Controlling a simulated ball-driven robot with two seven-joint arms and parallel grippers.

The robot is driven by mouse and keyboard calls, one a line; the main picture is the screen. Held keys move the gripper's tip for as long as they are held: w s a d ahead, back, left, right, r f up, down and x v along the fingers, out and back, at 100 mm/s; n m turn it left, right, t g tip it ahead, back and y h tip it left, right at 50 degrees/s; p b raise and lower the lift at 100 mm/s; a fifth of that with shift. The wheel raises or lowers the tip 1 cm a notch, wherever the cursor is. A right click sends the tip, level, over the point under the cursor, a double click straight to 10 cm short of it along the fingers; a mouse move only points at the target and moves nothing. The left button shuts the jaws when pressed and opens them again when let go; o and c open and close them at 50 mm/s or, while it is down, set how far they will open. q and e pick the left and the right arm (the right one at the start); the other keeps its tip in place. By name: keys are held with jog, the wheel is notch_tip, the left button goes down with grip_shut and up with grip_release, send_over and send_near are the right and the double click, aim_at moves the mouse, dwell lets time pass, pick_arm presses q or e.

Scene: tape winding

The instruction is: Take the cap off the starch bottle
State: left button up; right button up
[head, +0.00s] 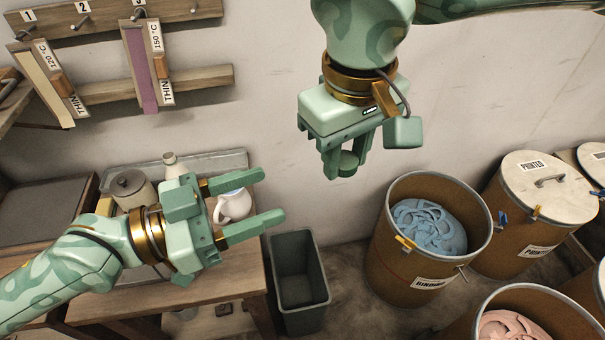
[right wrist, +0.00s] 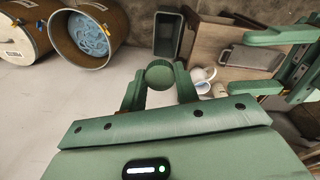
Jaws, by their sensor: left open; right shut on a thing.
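A small pale bottle (head: 172,166), likely the starch bottle, stands on the bench at the left, with a beige top. Its lower part is partly hidden, and I cannot tell whether its top is a cap. My right gripper (head: 347,165) is high in front of the wall, well right of the bottle. It is shut on a round green piece (right wrist: 160,75), which also shows between its fingers in the head view (head: 348,161). I cannot tell whether this is a cap. My left gripper (head: 262,202) is open, its fingers pointing right over the bench's right end.
A white jug (head: 234,206) shows between and beyond my left fingers. A dark bin (head: 298,268) is beside the bench; brown drums (head: 385,245) stand at right. Framed tools (head: 140,70) hang on the wall.

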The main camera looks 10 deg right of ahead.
aim_at(344, 164)
pick_arm(q)
jog(key=x, duration=1.1)
jog(key=shift+d, duration=0.35)
jog(key=shift+w+f, duration=0.1)
jog(key=shift+w+a, duration=0.1)
grip_shut()
jog(key=shift+c, duration=1.3)
grip_release()
jog(key=shift+w, duration=0.1)
jog(key=shift+o, duration=1.3)
jog(key=shift+s, duration=0.2)
